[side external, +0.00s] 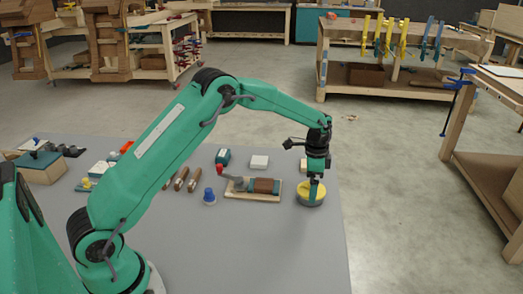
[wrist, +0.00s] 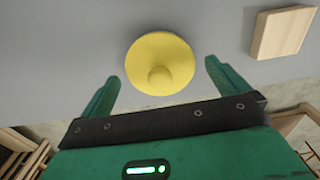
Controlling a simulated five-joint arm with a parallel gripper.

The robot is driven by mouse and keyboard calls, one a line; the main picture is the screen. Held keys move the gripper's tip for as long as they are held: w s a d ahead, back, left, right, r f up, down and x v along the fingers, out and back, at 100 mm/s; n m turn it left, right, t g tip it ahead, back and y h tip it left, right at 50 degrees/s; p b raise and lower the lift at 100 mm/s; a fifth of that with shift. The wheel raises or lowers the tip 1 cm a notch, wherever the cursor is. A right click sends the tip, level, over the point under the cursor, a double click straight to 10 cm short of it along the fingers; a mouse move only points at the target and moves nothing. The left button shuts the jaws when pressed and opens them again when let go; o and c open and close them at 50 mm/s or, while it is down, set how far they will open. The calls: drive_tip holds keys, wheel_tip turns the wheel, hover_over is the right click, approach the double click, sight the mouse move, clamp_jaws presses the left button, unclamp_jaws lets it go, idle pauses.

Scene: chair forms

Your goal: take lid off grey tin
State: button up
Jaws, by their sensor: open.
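The grey tin (side external: 310,203) stands on the grey table near its right edge, with a round yellow lid (side external: 303,188) on top. In the wrist view the yellow lid (wrist: 160,62) shows from above with a small round knob (wrist: 160,76), and the tin's body is hidden under it. My gripper (side external: 315,186) is right above the lid in the side view. In the wrist view my gripper (wrist: 158,80) is open, with its green fingers apart on either side of the knob. I cannot tell whether the fingertips touch the lid.
A wooden board (side external: 239,195) with a red-handled tool and a brown block lies left of the tin. A pale wooden block (wrist: 283,31) lies beside the lid. The table's front right is clear.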

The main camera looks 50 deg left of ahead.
drive_tip(key=shift+f, duration=0.35)
drive_tip(key=c, duration=0.9)
